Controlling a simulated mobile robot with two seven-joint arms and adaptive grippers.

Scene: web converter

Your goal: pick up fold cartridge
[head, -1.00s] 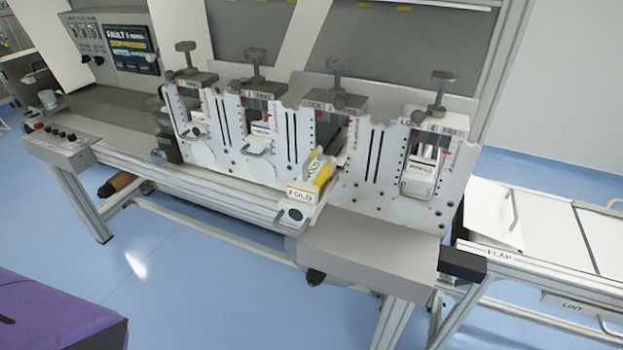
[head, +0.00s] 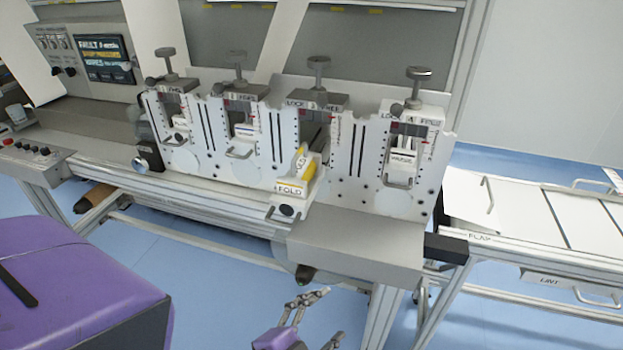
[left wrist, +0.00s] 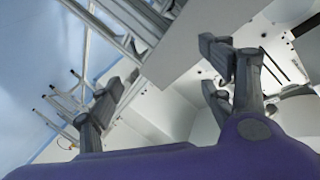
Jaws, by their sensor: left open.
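The fold cartridge (head: 290,189) is a white block with a yellow part on top and a FOLD label on its front. It sticks out from the third station of the white machine panel, above the grey ledge. My left gripper (head: 331,315) is low at the bottom of the head view, below and in front of the cartridge and apart from it. Its fingers are spread and empty. In the left wrist view the open fingers (left wrist: 165,72) show against grey and white machine parts. I cannot pick out the cartridge there. My right gripper is not in view.
Other stations with knobs and handled cartridges (head: 402,168) stand either side. The grey ledge (head: 355,240) juts out below the panel. A black block (head: 446,248) and a white table (head: 540,215) are at the right. The blue floor in front is clear.

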